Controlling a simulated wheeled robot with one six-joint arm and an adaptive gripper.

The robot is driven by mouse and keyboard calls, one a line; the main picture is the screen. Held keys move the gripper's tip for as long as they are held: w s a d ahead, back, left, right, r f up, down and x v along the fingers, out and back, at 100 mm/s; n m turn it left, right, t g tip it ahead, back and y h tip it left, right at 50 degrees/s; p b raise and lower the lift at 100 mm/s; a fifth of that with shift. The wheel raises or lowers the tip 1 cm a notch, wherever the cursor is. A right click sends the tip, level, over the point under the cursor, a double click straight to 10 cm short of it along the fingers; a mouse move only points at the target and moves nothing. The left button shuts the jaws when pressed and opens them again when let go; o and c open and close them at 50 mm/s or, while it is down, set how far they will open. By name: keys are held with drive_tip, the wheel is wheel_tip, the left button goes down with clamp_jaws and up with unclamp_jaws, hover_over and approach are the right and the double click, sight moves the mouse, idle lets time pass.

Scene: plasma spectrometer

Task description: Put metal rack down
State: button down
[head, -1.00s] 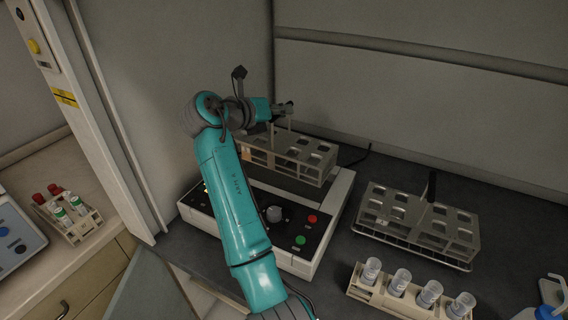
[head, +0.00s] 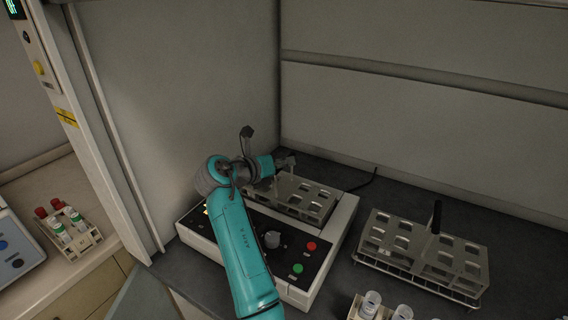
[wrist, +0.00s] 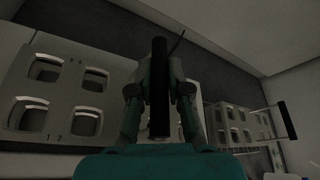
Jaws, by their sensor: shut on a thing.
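The metal rack (head: 308,201) has square openings in its top and sits level on or just above the back of the white device (head: 342,217) with the black control panel. I cannot tell whether it touches the device. My gripper (head: 284,163) is over the rack's left part and shut on its upright handle. In the wrist view, the dark handle (wrist: 159,90) stands between the fingers of my gripper (wrist: 160,105), and the rack's numbered top (wrist: 62,98) fills the left side. The rack's far left end is partly hidden by my arm.
A second metal rack (head: 385,237) with a black handle stands right of the device; it also shows in the wrist view (wrist: 235,115). A tube holder (head: 354,308) is at the front. Walls close in the left and back. Capped tubes (head: 60,229) stand on the far left counter.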

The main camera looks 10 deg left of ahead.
drive_tip(key=c, duration=1.1)
unclamp_jaws()
drive_tip(key=shift+f, duration=0.15)
drive_tip(key=shift+r, duration=0.2)
drive_tip(key=v, duration=1.2)
